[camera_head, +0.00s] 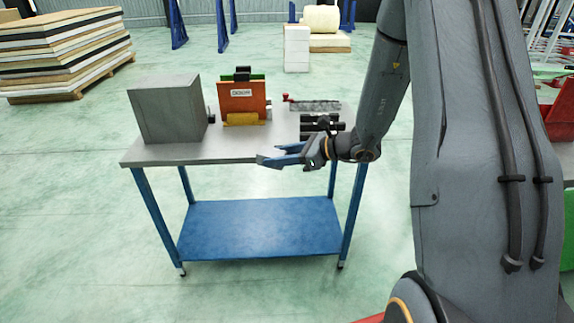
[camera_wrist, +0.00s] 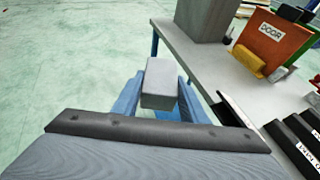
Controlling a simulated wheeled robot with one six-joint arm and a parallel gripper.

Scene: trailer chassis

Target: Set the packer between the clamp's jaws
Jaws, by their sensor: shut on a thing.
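A plain grey block (camera_wrist: 159,84), which looks like the packer, sits between the two blue fingers of my gripper (camera_wrist: 158,98) in the wrist view. My gripper (camera_head: 278,158) is shut on it, out in front of the table's near edge in the head view. The block is hard to make out in the head view. A grey device with a red handle (camera_head: 315,105) stands at the back right of the tabletop. It may be the clamp, but its jaws are too small to tell.
The table (camera_head: 180,152) carries a large grey box (camera_head: 168,113) at left. An orange panel labelled DOOR (camera_head: 242,100) stands mid-table with a yellow piece (camera_head: 241,119) before it. Black bars (camera_head: 318,125) lie at the right, near my wrist. The floor in front is clear.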

